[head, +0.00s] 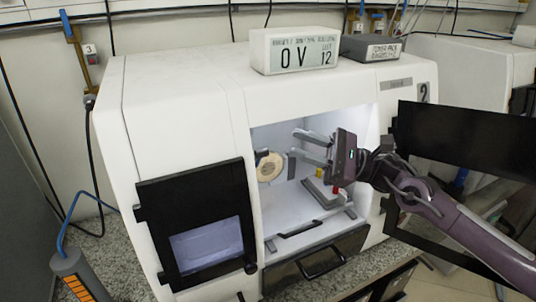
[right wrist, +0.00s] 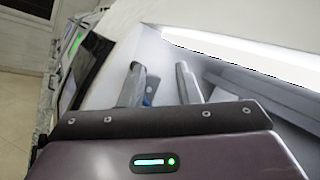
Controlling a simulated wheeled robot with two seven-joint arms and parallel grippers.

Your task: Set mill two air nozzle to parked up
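Mill two (head: 180,110) is the white machine with a "2" at its upper right corner, and its chamber is open at the front. My right gripper (head: 298,146) reaches into the chamber from the right, its two fingers apart and pointing left. The right wrist view shows the same fingers (right wrist: 160,88) spread, with a small blue part (right wrist: 150,92) by the left one. I cannot tell whether that part is the air nozzle; no nozzle is clear in the head view. A round beige blank (head: 269,167) sits at the chamber's left side. My left gripper is out of view.
A black-framed door (head: 200,222) hangs open at left and a black panel (head: 470,138) stands at right behind my right arm. A display box (head: 294,51) and a grey box (head: 371,48) sit on top. A drawer (head: 318,264) is below the chamber.

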